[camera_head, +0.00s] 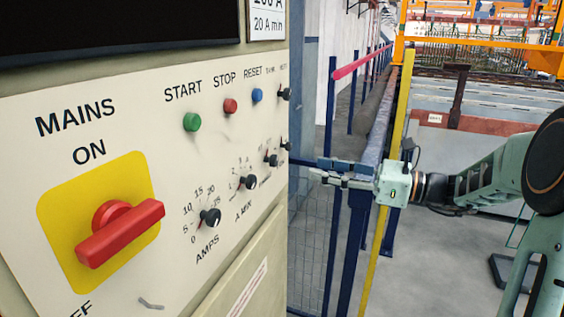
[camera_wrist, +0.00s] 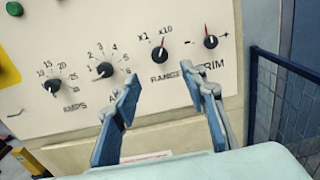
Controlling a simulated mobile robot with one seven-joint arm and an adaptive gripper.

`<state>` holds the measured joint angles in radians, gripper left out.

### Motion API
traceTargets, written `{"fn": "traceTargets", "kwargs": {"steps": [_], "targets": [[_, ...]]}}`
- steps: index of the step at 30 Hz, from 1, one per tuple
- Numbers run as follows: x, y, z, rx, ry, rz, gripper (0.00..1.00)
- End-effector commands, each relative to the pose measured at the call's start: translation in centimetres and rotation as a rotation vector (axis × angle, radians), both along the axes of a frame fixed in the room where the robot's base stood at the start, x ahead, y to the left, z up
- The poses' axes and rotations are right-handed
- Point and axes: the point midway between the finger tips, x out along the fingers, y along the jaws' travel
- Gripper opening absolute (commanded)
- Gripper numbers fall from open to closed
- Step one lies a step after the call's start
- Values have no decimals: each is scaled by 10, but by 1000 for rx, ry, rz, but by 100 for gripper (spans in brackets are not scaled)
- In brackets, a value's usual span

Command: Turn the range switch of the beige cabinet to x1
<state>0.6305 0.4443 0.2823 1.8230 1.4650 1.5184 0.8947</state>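The beige cabinet (camera_head: 130,175) fills the left of the head view, seen at a steep angle. Its range switch is a small black knob (camera_wrist: 159,54) above the word RANGE in the wrist view, with x1 at its upper left and x10 at its upper right. Its red pointer appears to lean toward x10. In the head view the range switch (camera_head: 271,160) is small, its marks unreadable. My gripper (camera_head: 316,170) is right of the panel, apart from it. In the wrist view my gripper (camera_wrist: 160,73) is open and empty, its fingers spread below the range switch.
The TRIM knob (camera_wrist: 210,42) is close right of the range switch. An ammeter-range knob (camera_wrist: 105,69) and the AMPS knob (camera_wrist: 52,85) are to its left. A red MAINS handle (camera_head: 120,230) juts out. A blue mesh fence (camera_wrist: 290,105) stands right of the cabinet.

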Motion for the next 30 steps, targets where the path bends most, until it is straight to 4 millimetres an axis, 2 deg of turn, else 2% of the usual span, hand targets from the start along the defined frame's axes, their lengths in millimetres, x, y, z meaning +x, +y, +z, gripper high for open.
{"fn": "traceTargets", "kwargs": {"steps": [9, 15, 20, 28, 30], "targets": [[19, 56, 1, -2, 2, 4, 40], [29, 84, 0, -3, 2, 2, 40], [33, 93, -1, -5, 1, 1, 40], [34, 95, -1, -5, 1, 0, 40], [34, 95, -1, -5, 1, 0, 34]]}}
